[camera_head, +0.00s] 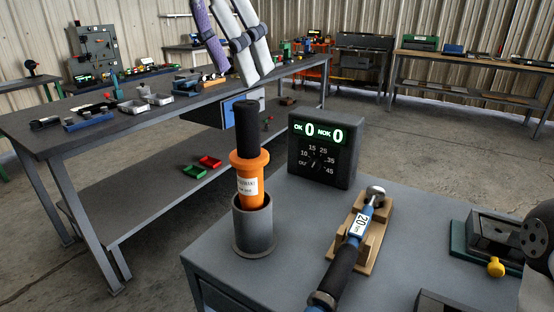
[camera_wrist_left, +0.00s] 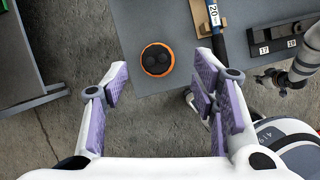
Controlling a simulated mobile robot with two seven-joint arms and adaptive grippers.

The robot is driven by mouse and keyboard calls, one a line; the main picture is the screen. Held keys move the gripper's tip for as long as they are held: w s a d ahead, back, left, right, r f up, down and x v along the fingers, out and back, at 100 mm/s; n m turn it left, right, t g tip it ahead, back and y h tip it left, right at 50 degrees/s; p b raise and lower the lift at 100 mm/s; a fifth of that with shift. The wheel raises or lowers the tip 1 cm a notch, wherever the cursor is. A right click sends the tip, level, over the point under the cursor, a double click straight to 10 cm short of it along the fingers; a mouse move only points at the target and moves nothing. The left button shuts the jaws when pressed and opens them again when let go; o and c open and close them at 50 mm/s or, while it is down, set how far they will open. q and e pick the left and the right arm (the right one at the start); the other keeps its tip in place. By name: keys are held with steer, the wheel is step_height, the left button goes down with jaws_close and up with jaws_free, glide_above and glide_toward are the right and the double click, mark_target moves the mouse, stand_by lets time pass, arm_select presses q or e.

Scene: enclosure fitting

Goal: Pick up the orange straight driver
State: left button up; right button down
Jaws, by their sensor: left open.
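The orange straight driver (camera_head: 251,178) stands upright in a grey cylindrical holder (camera_head: 254,228) on the near grey table. It has a black upper part and a white label; its lower end is hidden in the holder. In the left wrist view the driver (camera_wrist_left: 157,60) shows end-on as a dark round top with an orange ring. My left gripper (camera_head: 230,66) is open and empty, above the driver in the head view. In the left wrist view, my left gripper (camera_wrist_left: 163,72) has its purple-padded fingers wide apart, with the driver between and beyond them. Part of my right arm (camera_head: 540,245) shows at the right edge; its jaws are unclear.
A black counter box (camera_head: 325,150) stands close behind the driver. A blue torque wrench (camera_head: 345,255) lies on a wooden cradle (camera_head: 376,244) to its right. A fixture with a yellow knob (camera_head: 496,267) is farther right. A long workbench (camera_head: 110,130) with parts stands behind left.

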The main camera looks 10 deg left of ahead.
mark_target(255, 129)
arm_select(q)
steer(key=x, duration=0.7)
steer(key=a+x, duration=0.1)
steer(key=x, duration=0.2)
steer(key=shift+s+f, duration=0.3)
steer(key=shift+f, duration=0.25)
steer(key=shift+w+d+f, duration=0.2)
steer(key=shift+w+f, duration=0.05)
steer(key=shift+f, duration=0.2)
steer(key=shift+r, duration=0.1)
jaws_close()
